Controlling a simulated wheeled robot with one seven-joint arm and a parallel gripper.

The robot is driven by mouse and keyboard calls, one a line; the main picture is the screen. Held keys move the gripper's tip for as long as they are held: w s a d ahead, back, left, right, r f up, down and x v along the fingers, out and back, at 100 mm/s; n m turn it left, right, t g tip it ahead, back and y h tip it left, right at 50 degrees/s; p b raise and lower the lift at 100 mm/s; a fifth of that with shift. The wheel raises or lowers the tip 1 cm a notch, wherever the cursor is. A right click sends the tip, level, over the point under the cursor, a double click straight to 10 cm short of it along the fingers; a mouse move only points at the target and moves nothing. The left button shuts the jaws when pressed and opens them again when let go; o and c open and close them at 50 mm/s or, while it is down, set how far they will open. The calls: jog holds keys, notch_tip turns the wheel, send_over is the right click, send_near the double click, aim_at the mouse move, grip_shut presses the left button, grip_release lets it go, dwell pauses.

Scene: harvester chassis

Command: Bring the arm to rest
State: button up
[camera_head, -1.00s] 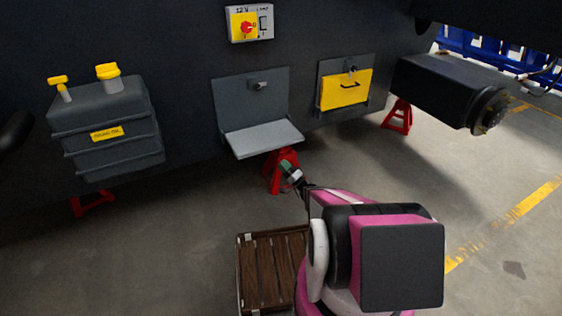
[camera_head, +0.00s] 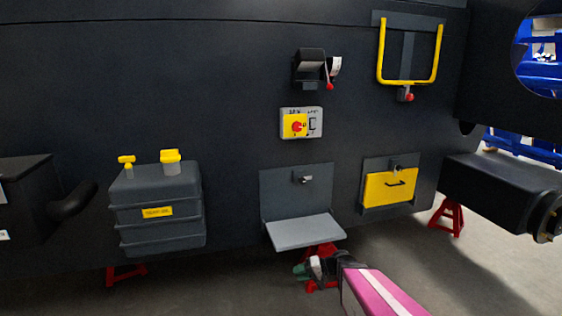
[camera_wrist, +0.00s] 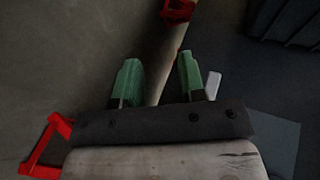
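My gripper (camera_head: 302,270) is low in front of the chassis, just below the grey fold-down shelf (camera_head: 305,232) and in front of a red stand (camera_head: 322,252). My pink arm runs from it to the bottom edge of the head view. In the wrist view, the two green fingers of my gripper (camera_wrist: 158,79) stand apart, with only floor and a dark chassis edge showing between them. Nothing is held. Most of my arm is out of the head view.
The dark chassis wall carries a ribbed tank (camera_head: 156,230), a switch panel (camera_head: 301,123), a yellow-fronted box (camera_head: 389,187) and a yellow U-shaped handle (camera_head: 409,80). Another red stand (camera_head: 447,216) is at right. Open floor (camera_head: 220,290) lies in front.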

jog(key=s+d+r+h, duration=0.7)
jog(key=d+h, duration=0.4)
jog(key=h, duration=0.2)
jog(key=shift+s+r+m+g, duration=0.15)
jog(key=shift+s+m+g, duration=0.2)
jog(key=shift+s, duration=0.45)
dwell(1.0)
